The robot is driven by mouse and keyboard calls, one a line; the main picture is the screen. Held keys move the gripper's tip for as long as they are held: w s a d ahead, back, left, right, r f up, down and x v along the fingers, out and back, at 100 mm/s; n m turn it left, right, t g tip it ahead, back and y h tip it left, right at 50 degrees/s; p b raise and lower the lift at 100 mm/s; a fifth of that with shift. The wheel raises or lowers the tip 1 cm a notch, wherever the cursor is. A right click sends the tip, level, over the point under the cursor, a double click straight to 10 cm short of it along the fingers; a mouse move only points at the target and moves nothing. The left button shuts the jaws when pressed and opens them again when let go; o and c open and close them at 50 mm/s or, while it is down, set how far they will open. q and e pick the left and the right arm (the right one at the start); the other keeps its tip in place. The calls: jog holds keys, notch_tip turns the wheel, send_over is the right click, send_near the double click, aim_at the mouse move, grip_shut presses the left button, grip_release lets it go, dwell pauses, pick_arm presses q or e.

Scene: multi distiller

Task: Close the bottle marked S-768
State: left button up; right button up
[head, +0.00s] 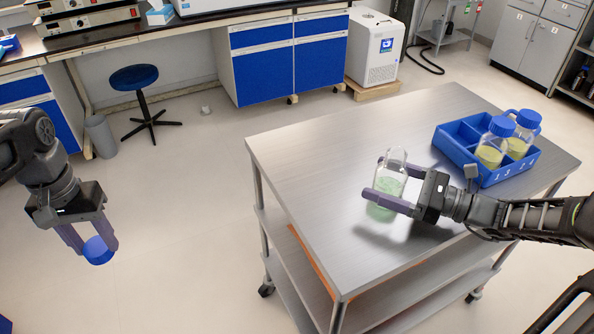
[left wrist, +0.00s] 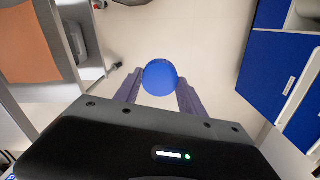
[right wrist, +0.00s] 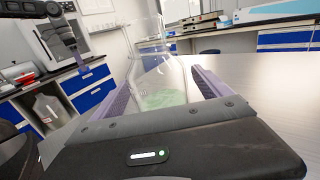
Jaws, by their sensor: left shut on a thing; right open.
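An uncapped clear bottle (head: 388,185) with pale green liquid stands upright on the steel cart top (head: 300,150). It also shows in the right wrist view (right wrist: 165,85); I cannot read a label on it. My right gripper (head: 374,179) is open, with one finger on each side of this bottle. In the right wrist view the fingers (right wrist: 160,95) flank its body. My left gripper (head: 95,244) is shut on a blue cap (head: 98,252), held over the floor left of the cart. The cap fills the fingertips in the left wrist view (left wrist: 160,76).
A blue rack (head: 515,171) with numbered compartments stands at the cart's right back. It holds two blue-capped bottles with yellow liquid (head: 490,154) (head: 517,147). The cart's left half is clear. A stool (head: 135,77) and blue cabinets (head: 262,75) stand behind.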

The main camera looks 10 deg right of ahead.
jog(key=shift+x, duration=1.1)
jog(key=shift+c, duration=0.3)
jog(key=c, duration=1.9)
